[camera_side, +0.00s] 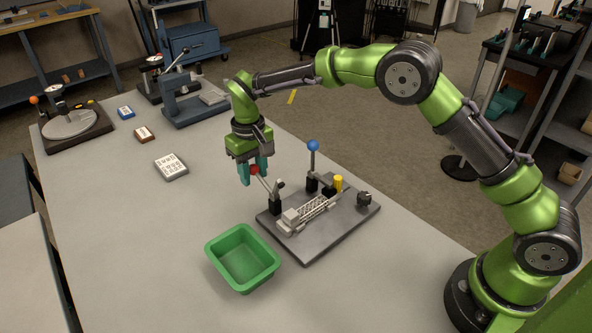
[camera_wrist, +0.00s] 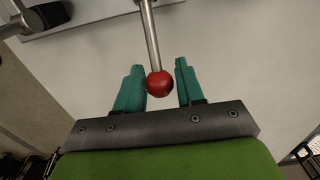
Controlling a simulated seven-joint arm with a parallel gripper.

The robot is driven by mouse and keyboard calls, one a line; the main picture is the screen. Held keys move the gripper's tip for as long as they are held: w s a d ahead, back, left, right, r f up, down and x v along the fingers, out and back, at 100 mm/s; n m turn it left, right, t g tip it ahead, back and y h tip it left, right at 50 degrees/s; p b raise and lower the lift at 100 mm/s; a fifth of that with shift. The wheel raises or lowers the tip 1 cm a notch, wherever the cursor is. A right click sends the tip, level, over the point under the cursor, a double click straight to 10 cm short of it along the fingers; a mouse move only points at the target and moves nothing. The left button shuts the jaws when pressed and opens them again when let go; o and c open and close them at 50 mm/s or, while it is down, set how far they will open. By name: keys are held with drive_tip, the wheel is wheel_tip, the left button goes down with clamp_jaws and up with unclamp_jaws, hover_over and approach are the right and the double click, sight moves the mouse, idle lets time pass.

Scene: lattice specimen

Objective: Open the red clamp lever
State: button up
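The red clamp lever is a metal rod with a red ball knob (camera_wrist: 160,83). In the wrist view the knob sits between my gripper's two teal fingers (camera_wrist: 160,85), near the left finger, with a gap on the right. In the side view the red knob (camera_side: 254,170) shows at my gripper (camera_side: 254,172), and its rod slopes down to a black clamp (camera_side: 275,205) on the grey base plate (camera_side: 330,238). My gripper is open around the knob. Whether the left finger touches it is hard to tell.
A green bin (camera_side: 243,258) stands in front of the plate. The table left of it is clear.

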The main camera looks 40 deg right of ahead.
drive_tip(key=shift+o, duration=1.1)
drive_tip(key=shift+r, duration=2.75)
